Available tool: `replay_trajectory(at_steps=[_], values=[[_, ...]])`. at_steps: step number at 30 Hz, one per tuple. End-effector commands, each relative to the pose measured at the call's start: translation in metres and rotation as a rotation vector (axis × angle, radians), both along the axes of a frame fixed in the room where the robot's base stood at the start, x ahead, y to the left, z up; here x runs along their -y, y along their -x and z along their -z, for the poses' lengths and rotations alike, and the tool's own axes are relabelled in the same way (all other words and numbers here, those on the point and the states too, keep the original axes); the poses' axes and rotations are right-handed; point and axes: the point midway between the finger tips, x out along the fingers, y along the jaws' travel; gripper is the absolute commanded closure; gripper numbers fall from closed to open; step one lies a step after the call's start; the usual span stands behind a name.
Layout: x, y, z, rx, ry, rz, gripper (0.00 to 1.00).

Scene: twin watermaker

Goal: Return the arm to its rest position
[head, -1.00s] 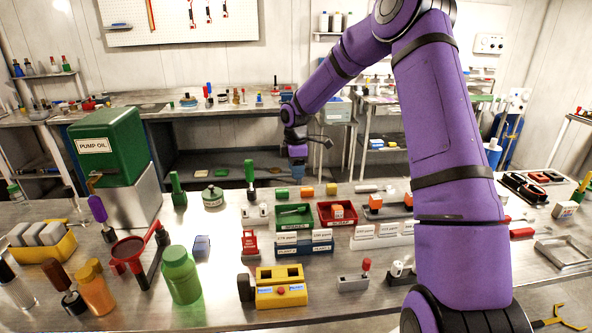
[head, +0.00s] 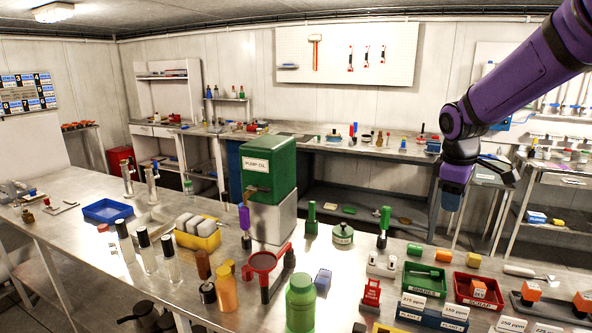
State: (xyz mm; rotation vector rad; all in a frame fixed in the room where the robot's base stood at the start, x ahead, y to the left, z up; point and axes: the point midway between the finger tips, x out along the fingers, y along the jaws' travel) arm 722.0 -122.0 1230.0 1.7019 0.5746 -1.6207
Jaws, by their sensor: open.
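My purple arm (head: 520,75) reaches in from the upper right in the head view.
The metal bench (head: 75,240) holds a green pump oil box (head: 268,165), a red funnel stand (head: 265,265), a green bottle (head: 300,302), a red scrap tray (head: 480,290) and a blue tray (head: 107,211). The air around my gripper looks clear.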

Motion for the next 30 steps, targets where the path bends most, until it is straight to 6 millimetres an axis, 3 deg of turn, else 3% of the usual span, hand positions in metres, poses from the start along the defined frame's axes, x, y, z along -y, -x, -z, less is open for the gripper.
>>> replay_trajectory(at_steps=[6, 15, 24, 30], values=[[-0.018, 0.059, -0.045, 0.094, -0.006, 0.162, 0.50], [-0.036, 0.144, -0.083, 0.221, -0.077, 0.389, 0.50], [-0.048, 0.229, -0.095, 0.331, -0.217, 0.606, 0.50], [-0.052, 0.272, -0.092, 0.374, -0.323, 0.720, 0.50]])
